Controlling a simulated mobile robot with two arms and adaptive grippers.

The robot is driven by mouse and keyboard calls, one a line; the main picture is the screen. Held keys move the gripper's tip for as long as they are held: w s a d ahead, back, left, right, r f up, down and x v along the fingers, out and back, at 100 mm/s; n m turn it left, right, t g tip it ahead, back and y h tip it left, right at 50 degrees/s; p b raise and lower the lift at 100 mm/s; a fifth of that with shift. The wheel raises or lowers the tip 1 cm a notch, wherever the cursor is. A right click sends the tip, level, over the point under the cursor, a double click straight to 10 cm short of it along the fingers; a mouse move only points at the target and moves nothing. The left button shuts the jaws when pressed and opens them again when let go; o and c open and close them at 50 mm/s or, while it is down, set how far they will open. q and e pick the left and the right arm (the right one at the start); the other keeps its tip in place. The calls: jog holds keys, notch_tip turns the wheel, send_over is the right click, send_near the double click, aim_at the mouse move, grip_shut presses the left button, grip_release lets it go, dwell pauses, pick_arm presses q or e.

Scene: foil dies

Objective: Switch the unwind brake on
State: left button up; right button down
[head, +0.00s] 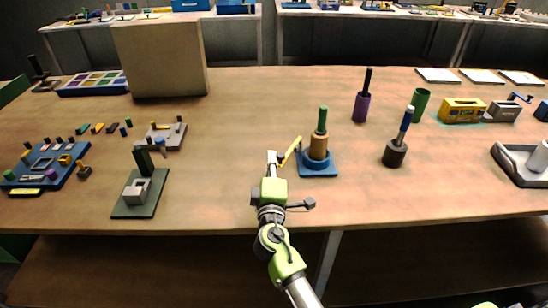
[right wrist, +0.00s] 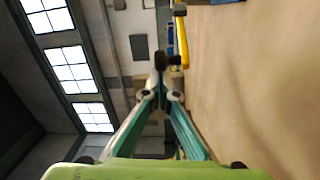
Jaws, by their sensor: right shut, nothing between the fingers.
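The unwind stand has a blue base (head: 318,168) carrying an upright brown roll (head: 318,147) with a green top (head: 322,119). A yellow lever (head: 291,150), which looks like the brake lever, slants up and to the right at the stand's left side. In the right wrist view the yellow lever (right wrist: 184,38) lies ahead of the fingertips, with a dark knob (right wrist: 160,60) near its end. My right gripper (head: 272,157) is shut and empty, just left of the lever; its fingertips (right wrist: 161,96) appear short of the knob. I cannot tell whether they touch. My left gripper is out of view.
A purple cup (head: 360,108) and a dark cup (head: 395,153) with a blue-topped rod stand right of the unwind stand. A green plate with a grey block (head: 137,191) stands at left. The table between that plate and my right gripper is clear.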

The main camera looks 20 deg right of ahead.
jog(key=shift+a+r, duration=0.1)
jog(key=shift+s, duration=0.15)
jog(key=s+d+n+y+p, duration=0.1)
jog(key=s+d+y, duration=0.1)
jog(key=s+d+n+t+y+p, duration=0.1)
jog(key=s+d+y, duration=0.1)
jog(key=d, duration=0.1)
jog(key=shift+d+n, duration=0.1)
jog(key=shift+n, duration=0.3)
jog(key=shift+s+d, duration=0.25)
jog(key=shift+d, duration=0.3)
jog(key=shift+s+d, duration=0.25)
jog(key=shift+d, duration=0.3)
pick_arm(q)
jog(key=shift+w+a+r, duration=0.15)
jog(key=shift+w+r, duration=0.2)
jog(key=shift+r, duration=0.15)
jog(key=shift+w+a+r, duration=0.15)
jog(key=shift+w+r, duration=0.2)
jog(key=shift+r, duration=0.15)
pick_arm(e)
jog(key=shift+d, duration=0.1)
